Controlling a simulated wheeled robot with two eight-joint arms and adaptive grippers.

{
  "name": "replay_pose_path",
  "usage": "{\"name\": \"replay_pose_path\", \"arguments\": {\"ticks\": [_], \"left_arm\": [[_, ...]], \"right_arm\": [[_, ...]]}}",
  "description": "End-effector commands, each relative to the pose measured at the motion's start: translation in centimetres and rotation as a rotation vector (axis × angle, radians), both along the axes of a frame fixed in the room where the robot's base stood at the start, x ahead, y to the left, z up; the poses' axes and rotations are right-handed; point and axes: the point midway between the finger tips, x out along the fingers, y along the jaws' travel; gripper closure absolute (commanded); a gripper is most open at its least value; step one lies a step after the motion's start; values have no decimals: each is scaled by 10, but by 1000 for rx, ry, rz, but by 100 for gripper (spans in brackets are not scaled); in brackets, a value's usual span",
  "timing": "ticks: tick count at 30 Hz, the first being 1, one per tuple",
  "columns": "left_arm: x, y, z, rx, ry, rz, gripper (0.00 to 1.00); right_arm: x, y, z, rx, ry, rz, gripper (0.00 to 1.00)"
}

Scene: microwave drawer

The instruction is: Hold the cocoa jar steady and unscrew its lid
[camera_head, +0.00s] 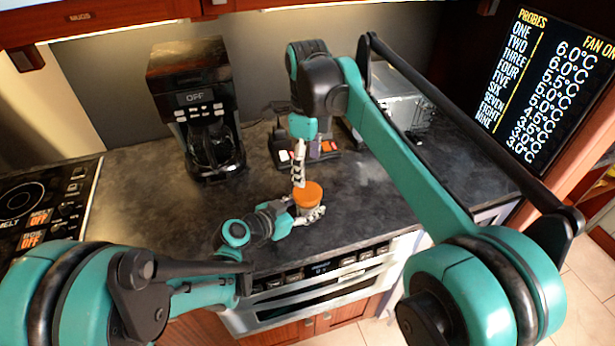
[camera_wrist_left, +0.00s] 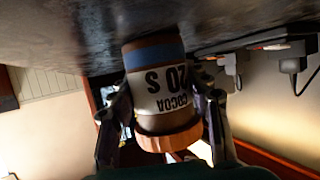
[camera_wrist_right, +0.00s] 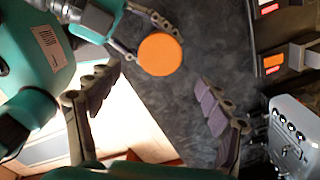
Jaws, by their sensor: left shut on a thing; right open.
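The cocoa jar (camera_wrist_left: 160,85) stands on the dark counter, its label upside down in the left wrist view. Its orange lid (camera_head: 309,194) is on top and faces up in the head view; it also shows as a round disc in the right wrist view (camera_wrist_right: 160,54). My left gripper (camera_head: 302,213) is shut on the jar's side below the lid, one finger on each side (camera_wrist_left: 162,110). My right gripper (camera_wrist_right: 157,100) is open and empty, above and apart from the lid. In the head view (camera_head: 299,180) its fingers overlap the lid's far edge.
A coffee maker (camera_head: 205,120) stands at the back left, and a stovetop (camera_head: 45,205) lies at the far left. A silver appliance (camera_head: 400,98) and small dark devices (camera_head: 318,150) stand behind the jar. The counter (camera_head: 400,190) is clear to the jar's right.

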Motion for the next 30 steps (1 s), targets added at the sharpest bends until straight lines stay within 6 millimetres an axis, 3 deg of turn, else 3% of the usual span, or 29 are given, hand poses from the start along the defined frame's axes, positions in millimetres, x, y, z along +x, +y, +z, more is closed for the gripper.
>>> {"name": "replay_pose_path", "arguments": {"ticks": [7, 19, 30], "left_arm": [[0, 0, 0, 1, 0, 0, 100], [0, 0, 0, 1, 0, 0, 100], [0, 0, 0, 1, 0, -1, 100]], "right_arm": [[1, 0, -13, 0, 0, -128, 21], [0, 0, -71, 0, 0, -126, 21], [0, 0, -80, 0, 0, -125, 21]]}}
